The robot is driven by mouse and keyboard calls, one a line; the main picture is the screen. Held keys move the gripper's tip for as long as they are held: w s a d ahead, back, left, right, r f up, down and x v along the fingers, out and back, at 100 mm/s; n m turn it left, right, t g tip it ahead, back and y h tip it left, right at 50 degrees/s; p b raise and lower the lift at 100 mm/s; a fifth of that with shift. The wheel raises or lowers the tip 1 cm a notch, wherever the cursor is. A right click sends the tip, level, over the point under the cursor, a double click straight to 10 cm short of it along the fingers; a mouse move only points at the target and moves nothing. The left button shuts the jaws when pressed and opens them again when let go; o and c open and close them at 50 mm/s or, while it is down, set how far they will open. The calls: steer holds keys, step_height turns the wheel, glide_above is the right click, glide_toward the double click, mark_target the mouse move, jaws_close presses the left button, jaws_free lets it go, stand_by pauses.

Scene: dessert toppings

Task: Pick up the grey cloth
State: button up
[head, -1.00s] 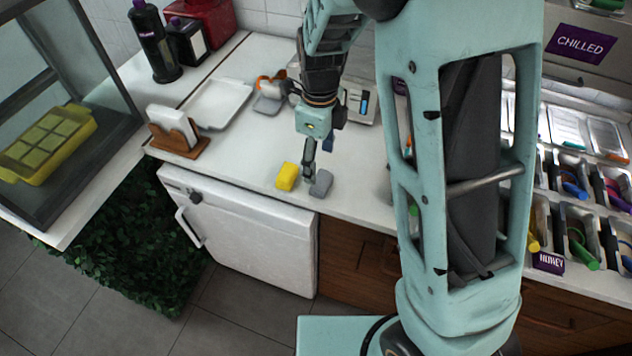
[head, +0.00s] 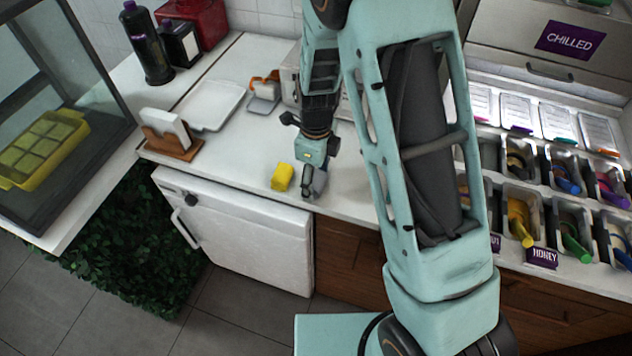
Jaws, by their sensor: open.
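The grey cloth (head: 320,183) is a small grey-blue bundle on the white counter near its front edge. My gripper (head: 307,192) points down at the cloth's left side and hides part of it. The gripper is open; whether a finger touches the cloth cannot be told. A yellow sponge-like block (head: 282,177) lies just left of the gripper, close to it.
A white tray (head: 212,106) and a wooden holder with white cards (head: 172,140) stand to the left on the counter (head: 232,150). Topping bins with coloured handles (head: 520,222) are at the right. A dark bottle (head: 147,45) stands at the back left.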

steer(key=c, duration=1.2)
steer(key=shift+r, duration=0.15)
steer(key=shift+r, duration=0.6)
steer(key=s+d+r, duration=0.2)
steer(key=s+r, duration=0.9)
steer(key=s, duration=0.2)
steer(key=shift+s+d+r, duration=0.2)
steer(key=shift+s+r, duration=0.05)
steer(key=shift+s, duration=0.15)
